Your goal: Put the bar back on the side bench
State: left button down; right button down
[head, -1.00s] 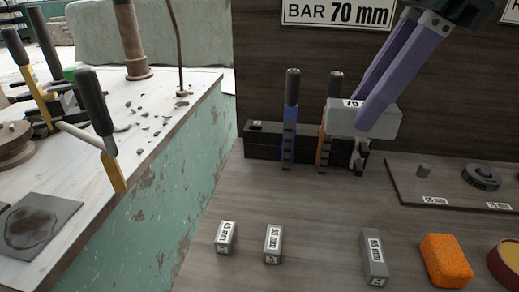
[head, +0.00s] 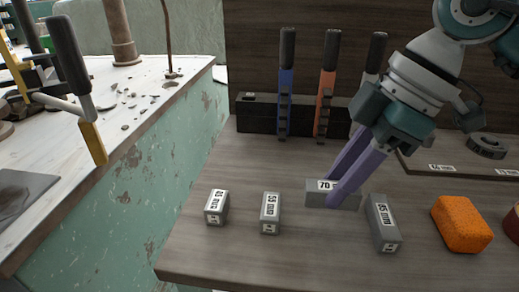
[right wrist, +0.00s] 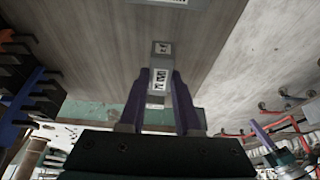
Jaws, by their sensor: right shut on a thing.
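My right gripper (head: 338,191) is shut on the grey bar marked 70 (head: 314,199). The bar lies level, low over the grey-brown wooden bench (head: 235,258), between the 55 mm and 85 mm bars. I cannot tell whether its underside touches the bench. In the right wrist view the bar (right wrist: 160,62) sits between both purple fingers. In that view, a purple finger and teal arm part, apparently my left gripper (right wrist: 262,138), show at the lower right; its opening cannot be made out.
The 45 mm (head: 217,207), 55 mm (head: 270,213) and 85 mm (head: 383,222) bars stand apart on the bench. An orange sponge (head: 461,223) lies at right. A dark rack (head: 258,117) with handled tools stands behind. A paint-worn teal bench (head: 120,190) is at left.

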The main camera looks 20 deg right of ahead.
jog(key=shift+f+b, duration=0.55)
jog(key=shift+f, duration=1.55)
jog(key=shift+f, duration=0.1)
jog(key=c, duration=0.6)
grip_release()
